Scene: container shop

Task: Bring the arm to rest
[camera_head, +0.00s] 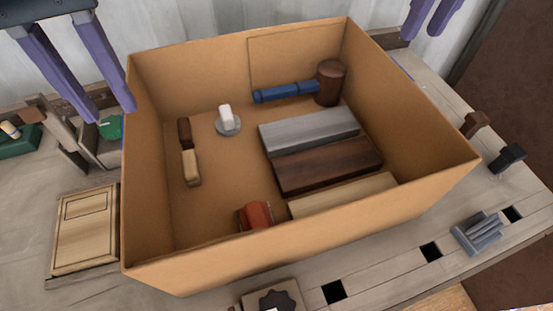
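My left gripper (88,75) is at the upper left. Its two purple fingers are spread apart with nothing between them, and the tips hang just left of the box's back left corner. My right gripper (432,18) is at the top right, cut off by the picture edge. Its two purple fingers show a gap and hold nothing that I can see. An open cardboard box (150,190) stands between them on the workbench.
The box holds a mallet with a blue handle (285,92), several blocks (325,162), a white-knobbed piece (226,118) and a red item (256,215). A wooden panel (85,230) lies left. Dark square holes and a grey part (478,233) are at the front right.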

